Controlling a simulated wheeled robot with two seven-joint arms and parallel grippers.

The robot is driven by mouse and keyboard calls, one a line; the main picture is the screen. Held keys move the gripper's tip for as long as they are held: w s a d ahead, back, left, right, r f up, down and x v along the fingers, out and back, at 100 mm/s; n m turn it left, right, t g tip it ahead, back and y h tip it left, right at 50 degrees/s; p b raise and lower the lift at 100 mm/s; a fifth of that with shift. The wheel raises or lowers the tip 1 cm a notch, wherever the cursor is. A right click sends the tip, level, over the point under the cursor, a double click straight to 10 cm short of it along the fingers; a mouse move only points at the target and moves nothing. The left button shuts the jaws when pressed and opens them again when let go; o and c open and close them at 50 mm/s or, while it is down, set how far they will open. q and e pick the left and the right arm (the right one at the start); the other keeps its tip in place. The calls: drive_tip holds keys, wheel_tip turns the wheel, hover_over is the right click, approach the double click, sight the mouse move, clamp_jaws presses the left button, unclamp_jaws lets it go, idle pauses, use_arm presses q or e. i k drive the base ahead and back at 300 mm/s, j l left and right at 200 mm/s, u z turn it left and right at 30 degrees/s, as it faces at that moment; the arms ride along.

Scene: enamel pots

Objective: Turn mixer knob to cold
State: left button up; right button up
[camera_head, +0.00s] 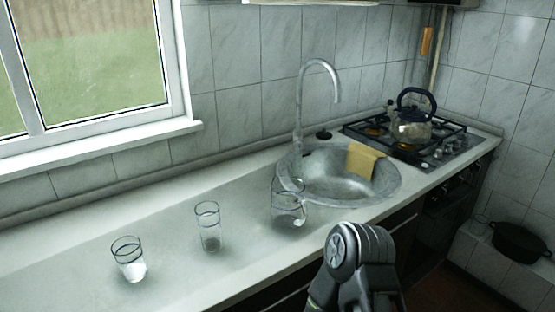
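A grey metal mixer tap (299,110) with a tall curved spout stands at the back left of the round sink (385,192). Its spout arches to the right over the basin. The mixer's knob is too small and blended with the tap's base to make out, so its setting cannot be told. Neither gripper shows in the head view. A dark grey link of one of my arms (358,255) rises from the bottom edge, in front of the counter and right of the middle. Its gripper is out of sight.
Several clear glasses stand on the counter (75,255): one at the left (129,260), one nearer the middle (208,227), one beside the sink (289,205). A yellow cloth (363,160) hangs over the sink's rim. A kettle (411,127) stands on the hob (445,150).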

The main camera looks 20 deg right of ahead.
sight(299, 146)
drive_tip(key=i+l+z, duration=0.1)
drive_tip(key=l, duration=0.4)
drive_tip(key=i+l+z, duration=0.15)
drive_tip(key=l, duration=0.35)
drive_tip(key=i+l+z, duration=0.1)
drive_tip(key=i+l, duration=0.15)
drive_tip(key=l, duration=0.2)
drive_tip(key=i+l+z, duration=0.1)
drive_tip(key=l, duration=0.35)
drive_tip(key=i+l+z, duration=0.15)
drive_tip(key=i+l, duration=0.15)
drive_tip(key=l, duration=0.15)
drive_tip(key=i+l+z, duration=0.1)
drive_tip(key=i+l, duration=0.15)
drive_tip(key=l, duration=0.15)
drive_tip(key=i+l+z, duration=0.1)
drive_tip(key=i+l, duration=0.15)
drive_tip(key=l, duration=0.15)
drive_tip(key=k+l, duration=0.1)
drive_tip(key=l, duration=0.5)
drive_tip(key=i+j, duration=0.1)
drive_tip(key=j, duration=0.45)
